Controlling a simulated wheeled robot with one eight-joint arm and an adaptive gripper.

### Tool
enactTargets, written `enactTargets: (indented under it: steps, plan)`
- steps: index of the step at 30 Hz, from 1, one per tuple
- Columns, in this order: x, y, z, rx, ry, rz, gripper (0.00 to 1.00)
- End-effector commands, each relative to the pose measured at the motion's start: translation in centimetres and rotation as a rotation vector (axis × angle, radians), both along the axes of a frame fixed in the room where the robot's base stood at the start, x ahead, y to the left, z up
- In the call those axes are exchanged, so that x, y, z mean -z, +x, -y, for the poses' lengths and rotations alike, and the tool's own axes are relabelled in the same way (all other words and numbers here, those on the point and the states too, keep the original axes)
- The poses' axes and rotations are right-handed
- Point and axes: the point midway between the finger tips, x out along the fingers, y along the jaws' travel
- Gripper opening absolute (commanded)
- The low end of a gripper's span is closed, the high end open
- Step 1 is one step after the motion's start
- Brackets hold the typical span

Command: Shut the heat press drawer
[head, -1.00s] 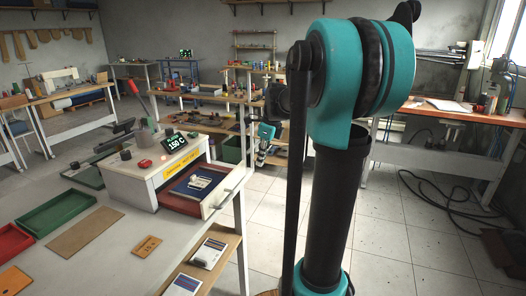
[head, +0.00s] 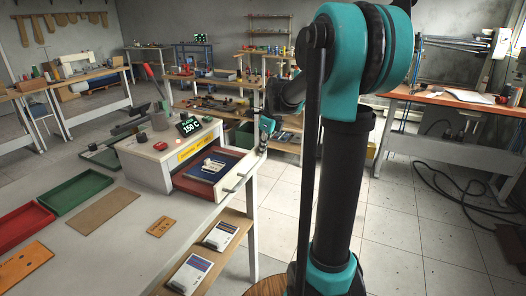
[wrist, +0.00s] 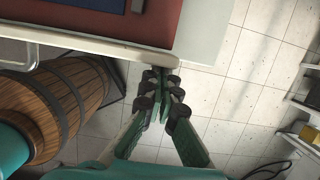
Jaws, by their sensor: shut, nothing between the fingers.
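The heat press (head: 155,165) is a white box on the bench with a display reading 150 C. Its drawer (head: 235,178) is pulled out toward the right, with a red inside, a blue pad and a pale item on it. A bar handle is on its front. My gripper (head: 264,143) is beyond the drawer's far front corner, small and partly hidden in the head view. In the wrist view my gripper (wrist: 162,82) has its fingers together and empty, close to the end of the drawer front (wrist: 110,49). I cannot tell if they touch.
A green tray (head: 80,190), a red tray (head: 22,225) and a brown board (head: 105,211) lie on the bench left of the press. A shelf (head: 215,250) is below the bench edge. Tiled floor (head: 400,225) is open to the right.

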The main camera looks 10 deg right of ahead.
Motion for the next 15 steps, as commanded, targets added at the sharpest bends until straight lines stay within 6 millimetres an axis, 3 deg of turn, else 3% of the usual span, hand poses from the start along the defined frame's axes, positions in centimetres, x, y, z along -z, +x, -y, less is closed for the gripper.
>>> enactTargets:
  steps: [8, 15]
  plan:
    - [0.0, 1.8, -2.6, -0.004, 0.0, 0.0, 0.0]
    - [0.0, 5.0, -7.0, -0.006, -0.001, 0.001, 0.0]
